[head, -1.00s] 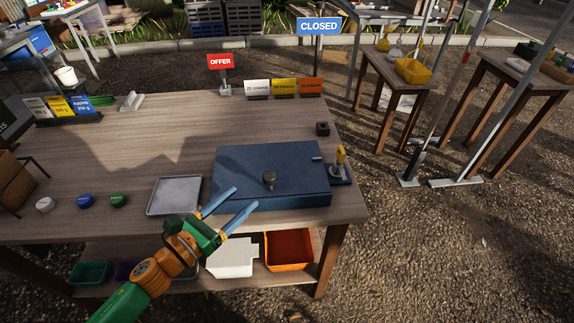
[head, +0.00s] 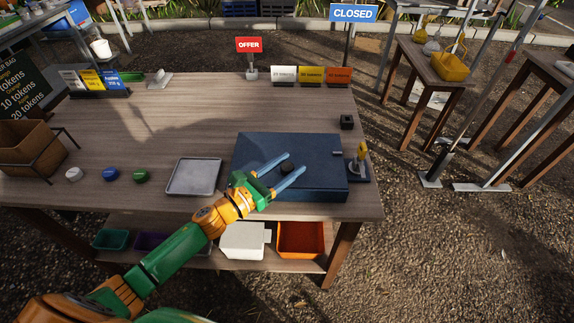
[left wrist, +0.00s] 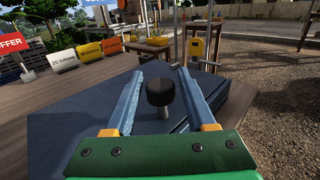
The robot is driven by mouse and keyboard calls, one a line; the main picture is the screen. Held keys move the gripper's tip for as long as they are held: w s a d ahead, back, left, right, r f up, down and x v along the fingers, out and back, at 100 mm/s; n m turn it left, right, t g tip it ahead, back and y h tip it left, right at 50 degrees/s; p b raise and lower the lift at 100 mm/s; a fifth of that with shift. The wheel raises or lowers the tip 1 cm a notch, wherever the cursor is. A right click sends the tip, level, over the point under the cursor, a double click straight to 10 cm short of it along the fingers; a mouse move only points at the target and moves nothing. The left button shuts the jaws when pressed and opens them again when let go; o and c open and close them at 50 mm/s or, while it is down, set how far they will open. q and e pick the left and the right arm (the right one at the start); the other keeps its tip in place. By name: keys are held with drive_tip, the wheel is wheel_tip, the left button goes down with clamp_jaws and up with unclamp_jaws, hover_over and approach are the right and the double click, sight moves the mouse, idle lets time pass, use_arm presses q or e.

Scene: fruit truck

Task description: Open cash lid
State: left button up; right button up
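The blue cash box (head: 320,151) sits on the wooden table with its flat lid down. A round dark knob (head: 287,168) stands on the lid; in the left wrist view the knob (left wrist: 160,93) has a black top on a thin grey stem. My left gripper (head: 296,163) is open over the lid, with its two blue fingers on either side of the knob. In the left wrist view the left gripper (left wrist: 163,75) shows a gap between each finger and the knob. My right gripper is not in view.
A grey tray (head: 194,177) lies left of the box. A small stand with a yellow-handled tool (head: 361,158) is close to its right side. Token signs (head: 311,76) and an OFFER sign (head: 249,45) stand at the back. The table's middle left is clear.

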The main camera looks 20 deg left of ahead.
use_arm(q)
clamp_jaws()
idle(1.2)
